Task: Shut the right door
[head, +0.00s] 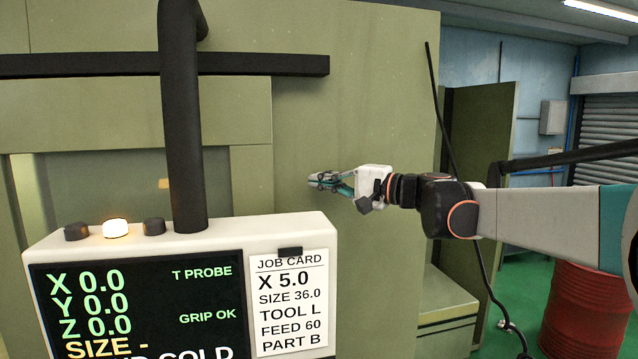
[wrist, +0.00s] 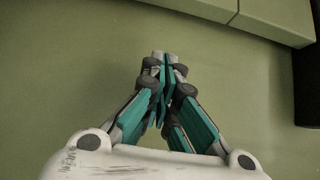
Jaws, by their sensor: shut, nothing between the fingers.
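A green framed panel with a window-like recess (head: 252,165) stands at left in the head view, partly hidden by the control screen and its post. It looks like a machine door, but I cannot tell for sure that it is the right door or how far open it is. My gripper (head: 314,182) is shut and empty, just right of this frame and in front of a plain green panel (head: 350,110). In the wrist view my gripper (wrist: 163,62) points at a flat green surface (wrist: 60,80), its fingertips together. I cannot tell whether they touch it. No handle shows clearly.
The control screen (head: 130,300) with a job card (head: 290,300) stands in front at left, with a thick black post (head: 182,130). A black horizontal bar (head: 90,65) runs above. A black cable (head: 455,160), another upright green panel (head: 485,170) and a red drum (head: 585,310) are right.

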